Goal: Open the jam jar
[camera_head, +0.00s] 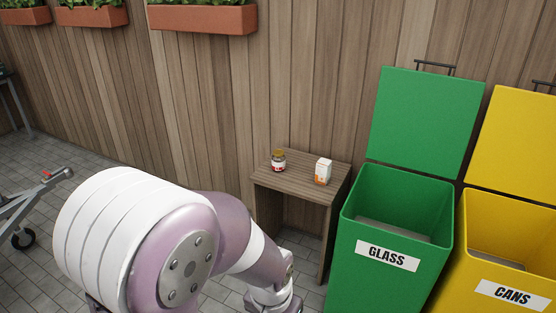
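The jam jar (279,161) stands upright on the small wooden table (300,173) against the fence. It is a small dark jar with a gold-coloured lid and a pale label. The lid looks to be on the jar, though it is small in the picture. My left arm comes in from the lower left, in front of the table and below the jar, and runs out at the bottom edge. Neither gripper shows in the head view, and nothing touches the jar.
A white and orange carton (323,171) stands right of the jar. An open green GLASS bin (391,236) and a yellow CANS bin (512,240) stand to the right. A wheeled metal frame (32,198) is at the left. Planters (203,19) hang on the fence.

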